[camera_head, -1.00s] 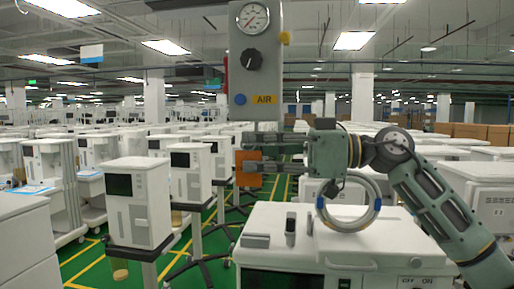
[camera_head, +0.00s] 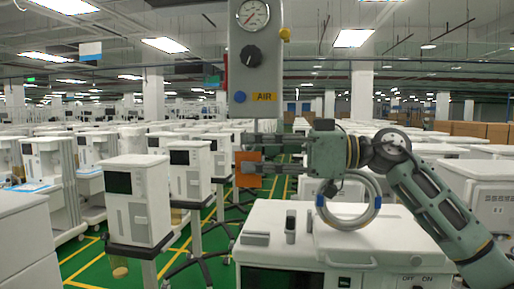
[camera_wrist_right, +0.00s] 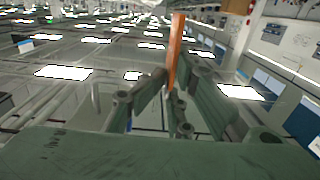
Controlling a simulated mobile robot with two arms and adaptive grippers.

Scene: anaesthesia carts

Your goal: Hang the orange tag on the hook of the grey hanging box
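The orange tag (camera_head: 248,172) is held at the fingertips of my right gripper (camera_head: 250,153), just below the grey hanging box (camera_head: 240,80). In the right wrist view the tag (camera_wrist_right: 176,45) shows edge-on, as a thin upright strip between the closed fingers (camera_wrist_right: 168,88). The box has a gauge, a black knob, a blue button and a yellow "AIR" label. A small yellow part (camera_head: 285,35) sticks out from its right side; I cannot tell whether it is the hook. The tag appears apart from the box. My left gripper is not in view.
A white cart (camera_head: 390,225) stands below my right arm, with a ring-shaped hose (camera_head: 348,218) and small items on its top. More white carts (camera_head: 137,200) stand in rows at left and behind. Green floor with yellow lines lies between them.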

